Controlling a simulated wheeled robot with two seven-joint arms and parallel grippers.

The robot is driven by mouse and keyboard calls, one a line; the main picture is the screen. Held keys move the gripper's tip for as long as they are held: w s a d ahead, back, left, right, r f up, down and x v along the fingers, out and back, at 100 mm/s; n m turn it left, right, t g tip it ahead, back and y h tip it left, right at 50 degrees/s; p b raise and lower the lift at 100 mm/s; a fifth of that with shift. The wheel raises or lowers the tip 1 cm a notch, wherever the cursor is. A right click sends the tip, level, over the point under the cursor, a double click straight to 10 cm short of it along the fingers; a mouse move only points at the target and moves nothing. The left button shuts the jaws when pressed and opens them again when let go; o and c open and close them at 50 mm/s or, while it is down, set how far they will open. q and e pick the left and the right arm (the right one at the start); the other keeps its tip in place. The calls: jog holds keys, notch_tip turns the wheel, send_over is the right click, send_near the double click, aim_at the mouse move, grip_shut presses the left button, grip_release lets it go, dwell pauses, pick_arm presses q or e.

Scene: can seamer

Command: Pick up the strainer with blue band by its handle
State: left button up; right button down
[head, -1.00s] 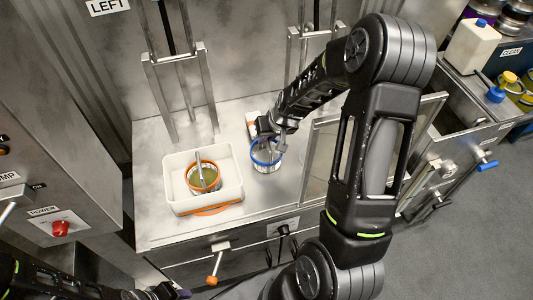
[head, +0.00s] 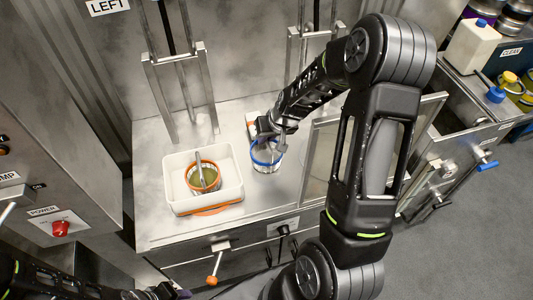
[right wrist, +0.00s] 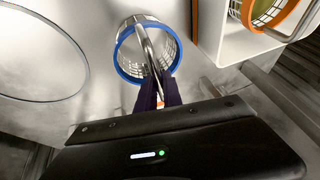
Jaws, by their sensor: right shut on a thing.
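The strainer with blue band (head: 266,158) is a mesh basket with a blue rim, on the steel worktop to the right of the white tray. It also shows in the right wrist view (right wrist: 127,62), with its metal handle running across the opening towards my fingers. My right gripper (head: 268,128) is over the strainer, its dark fingers (right wrist: 160,92) shut on the handle. I cannot tell whether the basket still touches the worktop. A dark part of my left arm (head: 150,293) shows at the bottom left; its jaws are not clear.
A white tray (head: 174,196) holds another strainer, with an orange band (head: 203,178), left of the blue one. Metal frames stand at the back and a glazed panel (head: 318,160) stands close on the right. The front worktop is clear.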

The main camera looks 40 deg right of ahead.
notch_tip(320, 180, up, 10)
jog(key=shift+r+p, duration=0.1)
jog(key=shift+p, duration=0.4)
dwell(0.7)
